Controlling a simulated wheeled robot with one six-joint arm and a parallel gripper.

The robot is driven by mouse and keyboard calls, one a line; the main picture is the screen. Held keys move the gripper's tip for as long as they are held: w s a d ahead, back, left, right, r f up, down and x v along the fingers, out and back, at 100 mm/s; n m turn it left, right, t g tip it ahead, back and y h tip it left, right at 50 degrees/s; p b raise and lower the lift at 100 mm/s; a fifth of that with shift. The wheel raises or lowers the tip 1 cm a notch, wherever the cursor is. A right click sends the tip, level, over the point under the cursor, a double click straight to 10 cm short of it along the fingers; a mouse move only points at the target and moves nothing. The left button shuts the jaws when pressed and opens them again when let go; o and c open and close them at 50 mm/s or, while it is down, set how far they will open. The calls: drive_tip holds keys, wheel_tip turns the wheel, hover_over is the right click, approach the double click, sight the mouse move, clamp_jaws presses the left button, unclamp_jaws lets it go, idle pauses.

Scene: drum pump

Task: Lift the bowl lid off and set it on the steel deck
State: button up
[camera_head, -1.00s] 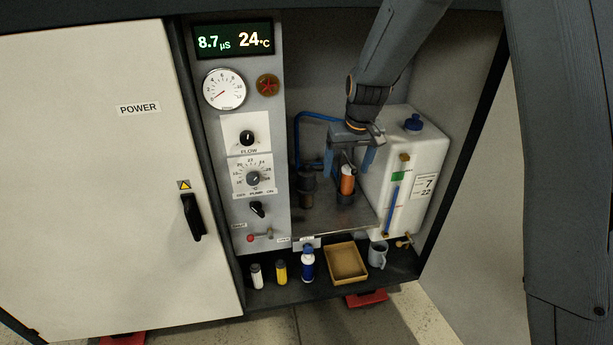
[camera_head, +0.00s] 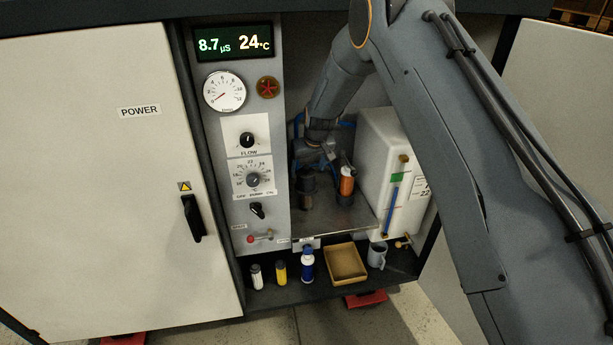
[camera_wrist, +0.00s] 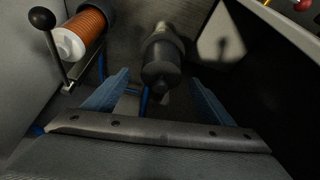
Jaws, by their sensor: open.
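The filter bowl with its dark lid (camera_wrist: 161,76) shows between my fingers in the wrist view. In the head view the dark bowl (camera_head: 308,195) stands upright at the back left of the steel deck (camera_head: 335,222), its top partly hidden by my gripper. My gripper (camera_head: 313,166) is over the bowl, open and empty. In the wrist view its two blue fingers (camera_wrist: 160,82) lie on either side of the lid with gaps. I cannot tell how far the fingertips are above the lid.
An orange cartridge with a white end (camera_wrist: 82,35) stands close beside the bowl, with a black-knobbed lever (camera_wrist: 42,18) near it. A white tank (camera_head: 385,165) stands on the right. The front of the deck is clear. Bottles, a tan tray (camera_head: 345,264) and a mug (camera_head: 377,256) sit below.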

drive_tip(key=shift+x, duration=1.65)
drive_tip(key=shift+c, duration=0.4)
drive_tip(key=c, duration=1.1)
drive_tip(key=shift+o, duration=0.2)
drive_tip(key=shift+r, duration=0.15)
